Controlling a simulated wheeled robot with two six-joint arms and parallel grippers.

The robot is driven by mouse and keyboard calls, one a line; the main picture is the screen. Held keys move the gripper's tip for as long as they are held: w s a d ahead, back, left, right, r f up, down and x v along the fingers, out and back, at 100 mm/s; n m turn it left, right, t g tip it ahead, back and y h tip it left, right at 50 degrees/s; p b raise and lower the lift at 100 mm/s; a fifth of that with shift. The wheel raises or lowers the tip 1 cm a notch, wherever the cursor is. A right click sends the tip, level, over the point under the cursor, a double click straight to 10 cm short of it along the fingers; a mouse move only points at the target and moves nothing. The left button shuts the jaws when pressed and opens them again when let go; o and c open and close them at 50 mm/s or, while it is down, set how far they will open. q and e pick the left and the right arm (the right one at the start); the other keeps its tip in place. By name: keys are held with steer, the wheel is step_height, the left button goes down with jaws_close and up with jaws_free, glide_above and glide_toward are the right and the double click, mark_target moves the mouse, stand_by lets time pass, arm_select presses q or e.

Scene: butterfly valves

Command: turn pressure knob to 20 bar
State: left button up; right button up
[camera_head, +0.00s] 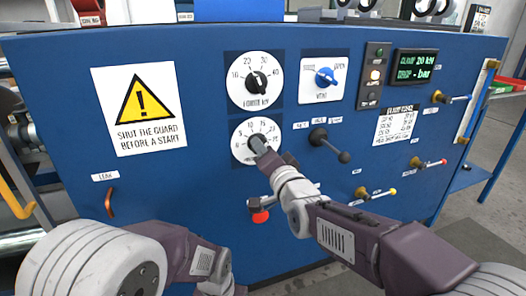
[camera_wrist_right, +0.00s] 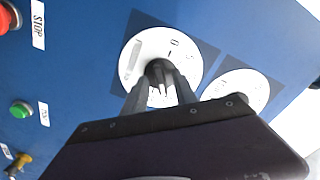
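The pressure knob (camera_head: 257,144) is a dark knob on the lower white dial (camera_head: 241,152), which carries numbers such as 10, 15 and 20. In the right wrist view, the dark knob (camera_wrist_right: 159,69) stands in front of its white dial (camera_wrist_right: 134,62). My right gripper (camera_head: 262,149) is at this knob. Its two dark fingers (camera_wrist_right: 160,84) lie on either side of the knob and appear closed on it. The fingers hide part of the scale and the knob's pointer, so its setting cannot be read. My left arm is at the lower left; its fingertips do not show.
Above is another dial (camera_head: 255,81), with a blue switch (camera_head: 325,77) and a green-lit display (camera_head: 415,66) to its right. A black lever (camera_head: 331,145) and a red knob (camera_head: 260,216) stick out near my right arm. A warning sign (camera_head: 138,108) is at left.

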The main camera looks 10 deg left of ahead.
steer(key=p+v, duration=0.2)
steer(key=v, duration=0.7)
steer(key=shift+p, duration=0.35)
